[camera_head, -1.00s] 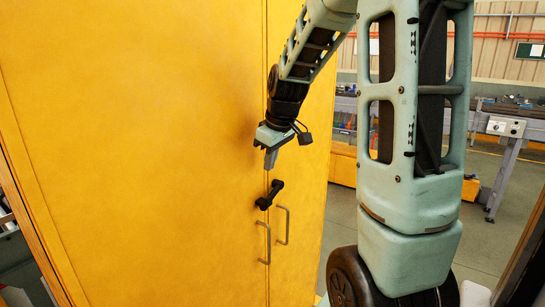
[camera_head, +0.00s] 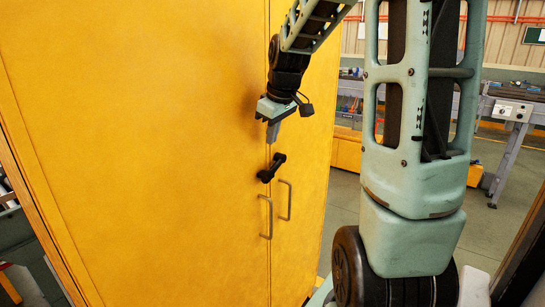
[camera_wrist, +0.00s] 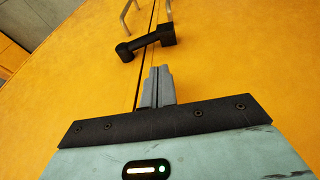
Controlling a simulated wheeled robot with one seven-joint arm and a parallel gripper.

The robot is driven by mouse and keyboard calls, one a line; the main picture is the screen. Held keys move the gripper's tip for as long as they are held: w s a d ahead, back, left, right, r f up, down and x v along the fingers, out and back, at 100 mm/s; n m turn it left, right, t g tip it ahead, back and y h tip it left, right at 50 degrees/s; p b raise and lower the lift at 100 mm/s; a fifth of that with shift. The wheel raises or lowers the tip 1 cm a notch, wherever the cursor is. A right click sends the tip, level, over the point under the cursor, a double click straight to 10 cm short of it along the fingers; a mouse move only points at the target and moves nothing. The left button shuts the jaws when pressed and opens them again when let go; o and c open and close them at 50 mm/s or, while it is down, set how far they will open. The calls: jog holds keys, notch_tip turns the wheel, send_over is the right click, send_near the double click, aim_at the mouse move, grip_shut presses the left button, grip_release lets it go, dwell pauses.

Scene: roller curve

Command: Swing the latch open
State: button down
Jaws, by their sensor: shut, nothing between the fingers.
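The black latch (camera_head: 271,168) sits across the seam between the two doors of the yellow cabinet (camera_head: 140,150), slightly tilted, its right end higher in the head view. In the wrist view the latch (camera_wrist: 146,42) lies just beyond my fingertips, with its thicker end on the right door. My gripper (camera_head: 272,138) is shut and empty, pointing down above the latch, with a small gap between them in the picture. In the wrist view my gripper's fingers (camera_wrist: 158,75) are together in front of the door seam. I cannot tell how far the fingertips are from the door surface.
Two metal door handles, the left (camera_head: 266,217) and the right (camera_head: 285,200), stand out from the doors below the latch. A grey workbench (camera_head: 512,110) stands at the right back. Open floor (camera_head: 490,215) lies to the right.

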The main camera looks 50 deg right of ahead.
aim_at(270, 169)
jog(key=x, duration=0.2)
jog(key=p+x, duration=0.1)
jog(key=x, duration=0.2)
jog(key=s+d+p+x, duration=0.1)
jog(key=x, duration=0.2)
jog(key=shift+w+f, duration=0.1)
jog(key=shift+f, duration=0.25)
